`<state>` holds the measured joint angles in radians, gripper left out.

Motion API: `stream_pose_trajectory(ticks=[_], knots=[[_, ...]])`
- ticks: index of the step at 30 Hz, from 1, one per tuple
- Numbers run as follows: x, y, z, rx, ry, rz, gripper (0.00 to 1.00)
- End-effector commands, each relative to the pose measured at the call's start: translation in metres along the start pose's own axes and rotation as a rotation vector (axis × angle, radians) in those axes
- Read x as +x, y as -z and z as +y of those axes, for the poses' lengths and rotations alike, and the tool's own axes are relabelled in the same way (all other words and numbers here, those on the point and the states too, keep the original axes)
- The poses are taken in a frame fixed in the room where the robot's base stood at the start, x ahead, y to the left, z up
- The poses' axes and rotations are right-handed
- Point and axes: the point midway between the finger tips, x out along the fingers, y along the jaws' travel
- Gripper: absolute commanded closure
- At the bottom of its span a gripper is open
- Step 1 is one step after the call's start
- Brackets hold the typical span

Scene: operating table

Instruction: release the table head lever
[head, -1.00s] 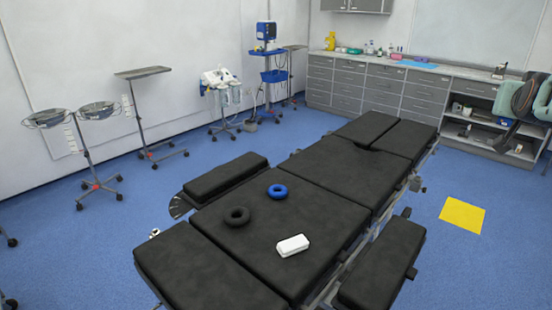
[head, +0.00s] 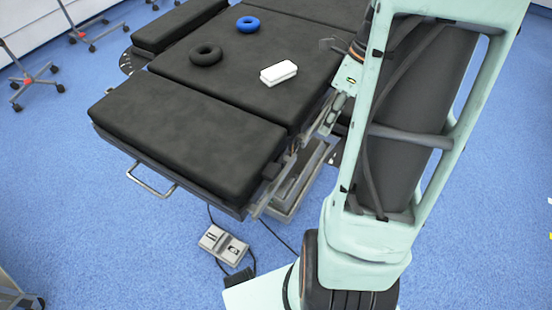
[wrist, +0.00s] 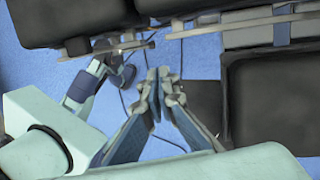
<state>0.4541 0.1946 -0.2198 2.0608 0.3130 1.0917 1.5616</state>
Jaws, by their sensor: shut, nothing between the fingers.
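The operating table's black head section (head: 185,130) lies at the near end of the table in the head view. A metal bar handle (head: 150,186) sticks out below its near edge. A small dark block (head: 270,171) sits at its right side, near metal side fittings. I cannot tell for certain which part is the head lever. In the wrist view my gripper (wrist: 158,78) is shut and empty, with its fingertips a little below the table's metal side rail (wrist: 105,50) and apart from it. In the head view my arm crosses the right side, and the fingertips cannot be made out.
On the main cushion lie a white box (head: 278,73), a black ring (head: 205,54) and a blue ring (head: 248,24). A foot pedal (head: 223,245) with cables is on the floor. A side pad (wrist: 270,95) fills the wrist view's right. Floor left of the table is mostly clear.

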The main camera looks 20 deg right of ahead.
Motion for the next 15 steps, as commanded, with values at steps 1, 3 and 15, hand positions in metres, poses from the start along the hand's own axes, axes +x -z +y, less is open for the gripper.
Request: stream_pose_trajectory(ticks=[1, 3, 15], knots=[[0.011, 0.002, 0.006, 0.045, -0.036, -0.006, 1.00], [0.016, 0.001, 0.014, 0.088, -0.070, -0.012, 1.00], [0.072, 0.000, 0.023, 0.111, -0.091, -0.012, 1.00]])
